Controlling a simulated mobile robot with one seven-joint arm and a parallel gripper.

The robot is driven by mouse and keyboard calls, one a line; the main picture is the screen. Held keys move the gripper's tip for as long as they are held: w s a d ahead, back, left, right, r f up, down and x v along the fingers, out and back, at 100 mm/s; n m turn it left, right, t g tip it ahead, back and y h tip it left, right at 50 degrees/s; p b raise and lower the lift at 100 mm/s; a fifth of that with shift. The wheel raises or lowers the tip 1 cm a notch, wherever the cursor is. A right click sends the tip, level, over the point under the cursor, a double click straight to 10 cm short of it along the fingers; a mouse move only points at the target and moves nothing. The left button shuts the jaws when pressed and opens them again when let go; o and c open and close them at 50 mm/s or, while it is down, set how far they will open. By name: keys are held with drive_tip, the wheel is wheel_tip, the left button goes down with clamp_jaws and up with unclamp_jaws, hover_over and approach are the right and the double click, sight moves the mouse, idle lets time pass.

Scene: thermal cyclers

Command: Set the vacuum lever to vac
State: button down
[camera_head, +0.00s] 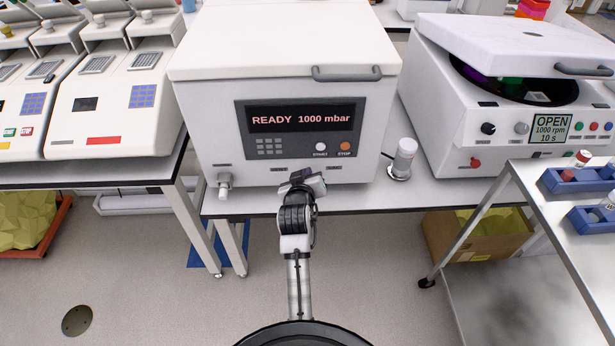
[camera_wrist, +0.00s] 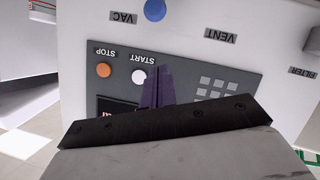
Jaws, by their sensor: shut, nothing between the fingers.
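The white vacuum machine (camera_head: 285,100) stands on the bench, its display reading READY 1000 mbar. In the wrist view, which is upside down, a round blue part (camera_wrist: 155,10) sits at the top edge between the VAC label (camera_wrist: 124,18) and the VENT label (camera_wrist: 220,36). It looks like the lever's knob or hub; which way the lever points cannot be told. In the head view my gripper (camera_head: 301,176) hides that spot on the lower front. My gripper's purple fingers (camera_wrist: 156,88) are shut and empty, in front of the panel near the START button (camera_wrist: 139,77), apart from the blue part in the picture.
A white fitting labelled FILTER (camera_wrist: 312,45) sticks out at the machine's lower left corner, seen in the head view (camera_head: 224,184). A small capped cylinder (camera_head: 403,158) stands right of the machine. A centrifuge (camera_head: 520,110) with open lid and a trolley (camera_head: 520,185) stand further right.

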drive_tip(key=b+v, duration=0.2)
drive_tip(key=v, duration=0.7)
drive_tip(key=shift+s+f, duration=0.15)
drive_tip(key=shift+s, duration=0.05)
